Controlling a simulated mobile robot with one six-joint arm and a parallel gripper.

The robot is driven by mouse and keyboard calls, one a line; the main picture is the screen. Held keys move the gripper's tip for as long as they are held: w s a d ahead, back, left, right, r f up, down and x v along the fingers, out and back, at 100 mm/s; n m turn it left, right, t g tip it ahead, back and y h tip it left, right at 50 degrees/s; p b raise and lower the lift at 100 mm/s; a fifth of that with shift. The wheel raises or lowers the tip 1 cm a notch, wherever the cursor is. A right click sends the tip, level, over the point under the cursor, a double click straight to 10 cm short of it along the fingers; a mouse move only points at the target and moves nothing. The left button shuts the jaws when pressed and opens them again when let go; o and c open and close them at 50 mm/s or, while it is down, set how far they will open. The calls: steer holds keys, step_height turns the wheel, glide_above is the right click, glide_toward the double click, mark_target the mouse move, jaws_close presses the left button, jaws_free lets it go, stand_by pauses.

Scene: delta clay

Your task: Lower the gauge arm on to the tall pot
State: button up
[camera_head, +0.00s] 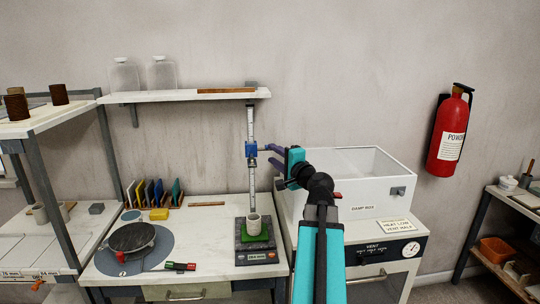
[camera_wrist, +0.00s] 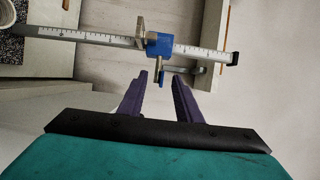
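A ruled gauge post (camera_head: 251,185) stands upright behind the scale, with a blue slider (camera_head: 251,150) well up it. In the wrist view the post (camera_wrist: 95,37) lies across the picture and the blue slider (camera_wrist: 158,44) is just beyond my fingertips. A small blue and grey piece beside the slider reaches toward the fingers. A light grey pot (camera_head: 254,226) stands upright on a green pad (camera_head: 265,240), well below the slider. My gripper (camera_head: 269,154) is open to the right of the slider; its purple fingers (camera_wrist: 159,76) show a gap with nothing clearly held.
A white damp box (camera_head: 350,209) stands right, below my arm. A shelf (camera_head: 185,97) is above left. A dark turntable disc (camera_head: 132,237) and coloured upright cards (camera_head: 149,193) are left. Open air lies between slider and pot.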

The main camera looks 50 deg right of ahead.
steer(key=shift+v, duration=1.65)
